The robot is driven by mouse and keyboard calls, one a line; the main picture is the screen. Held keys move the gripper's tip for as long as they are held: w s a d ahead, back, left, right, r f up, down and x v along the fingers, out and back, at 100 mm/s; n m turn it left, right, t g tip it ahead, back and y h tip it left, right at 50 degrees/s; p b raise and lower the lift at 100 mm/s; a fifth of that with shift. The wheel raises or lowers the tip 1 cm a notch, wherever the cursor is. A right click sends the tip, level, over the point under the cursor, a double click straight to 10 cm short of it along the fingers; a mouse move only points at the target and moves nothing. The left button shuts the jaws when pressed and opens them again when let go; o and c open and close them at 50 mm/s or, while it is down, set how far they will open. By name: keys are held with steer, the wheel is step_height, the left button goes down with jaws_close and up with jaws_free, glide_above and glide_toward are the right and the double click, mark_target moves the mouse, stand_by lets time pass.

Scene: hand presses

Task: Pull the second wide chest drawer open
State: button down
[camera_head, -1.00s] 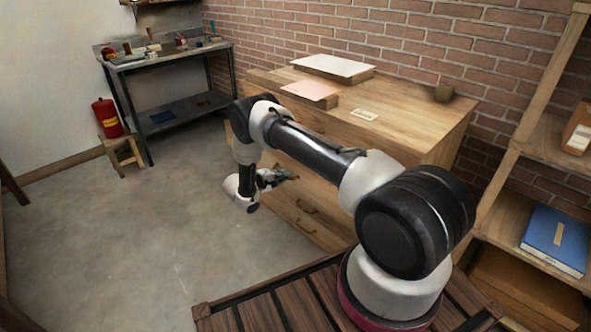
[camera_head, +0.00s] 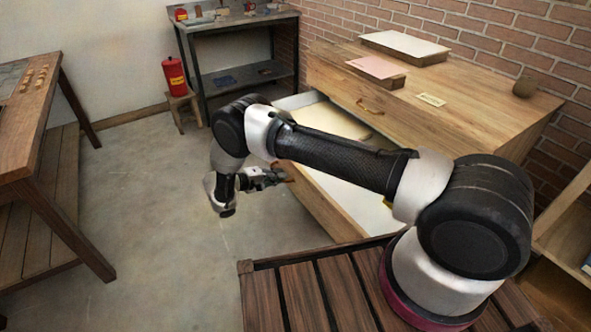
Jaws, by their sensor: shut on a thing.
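The wide wooden chest (camera_head: 450,105) stands against the brick wall. Its top drawer (camera_head: 390,115) is shut, with a curved handle (camera_head: 370,107) on its front. The second drawer (camera_head: 322,205), just below, stands well out from the chest, and pale sheets (camera_head: 362,203) show inside it. My gripper (camera_head: 283,176) is at the outer face of this drawer's front, near its middle, and is shut on the drawer's handle. The handle itself is mostly hidden by the fingers. My arm crosses above the open drawer and hides part of its inside.
A wooden workbench (camera_head: 30,130) stands at the left. Concrete floor (camera_head: 170,220) is free left of the drawer.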

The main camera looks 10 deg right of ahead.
steer(key=s+a, duration=0.2)
steer(key=a, duration=0.5)
steer(key=shift+s, duration=0.25)
steer(key=shift+a, duration=0.1)
steer(key=c, duration=1.5)
jaws_free()
steer(key=v, duration=1.2)
